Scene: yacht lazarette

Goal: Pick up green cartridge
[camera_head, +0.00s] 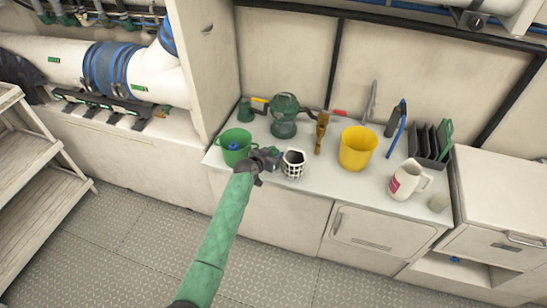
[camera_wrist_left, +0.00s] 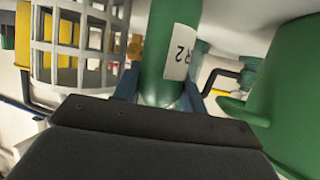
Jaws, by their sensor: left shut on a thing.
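The green cartridge (camera_wrist_left: 168,50) stands between the two fingers of my left gripper (camera_wrist_left: 161,90) in the left wrist view, with a white label ending in "2" on its side. The jaws are shut on it. In the head view my left gripper (camera_head: 268,158) is at the counter's front, between a green bucket (camera_head: 235,155) and a white lattice basket (camera_head: 293,165). The gripper mostly hides the cartridge there. I cannot tell whether the cartridge's base touches the counter. My right gripper is not in view.
The lattice basket (camera_wrist_left: 75,45) is close on the left in the left wrist view, and the green bucket (camera_wrist_left: 285,95) is close on the right. A yellow bucket (camera_head: 357,149), white jug (camera_head: 408,181), amber bottle (camera_head: 321,132) and green lantern-like vessel (camera_head: 284,115) stand on the counter.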

